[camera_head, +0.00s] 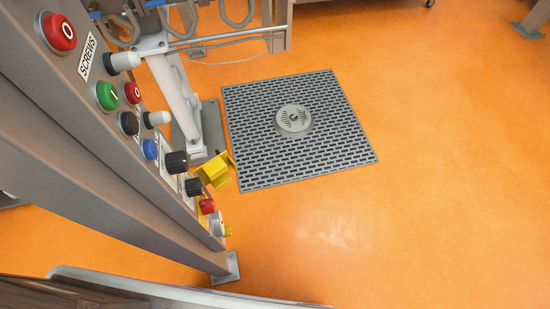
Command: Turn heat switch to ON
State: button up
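The control panel (75,88) runs down the left side and is seen at a steep angle. A white-handled switch (122,61) sits beside the "SCREWS" label (87,54). A second white-handled switch (156,118) sits lower, near a black knob (129,123) and a blue button (150,149). A large black knob (177,162) and a smaller dark knob (193,186) are below. No heat label is readable, so I cannot tell which one is the heat switch or its position. My gripper is not in view.
Red buttons (58,32) and a green button (107,96) share the panel. A yellow block (215,171) sticks out near the lower knobs. A grey floor grate (345,145) lies to the right. The orange floor (430,200) is clear at right.

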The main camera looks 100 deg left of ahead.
aim_at(176, 163)
jog(key=i+u, duration=0.1)
jog(key=i, duration=0.45)
jog(key=i+l+u, duration=0.1)
jog(key=i, duration=0.45)
jog(key=i+l+u, duration=0.1)
jog(key=i, duration=0.45)
jog(key=u, duration=4.4)
jog(key=i+j+z, duration=0.2)
jog(key=j, duration=0.2)
jog(key=j+z, duration=0.2)
jog(key=j, duration=0.15)
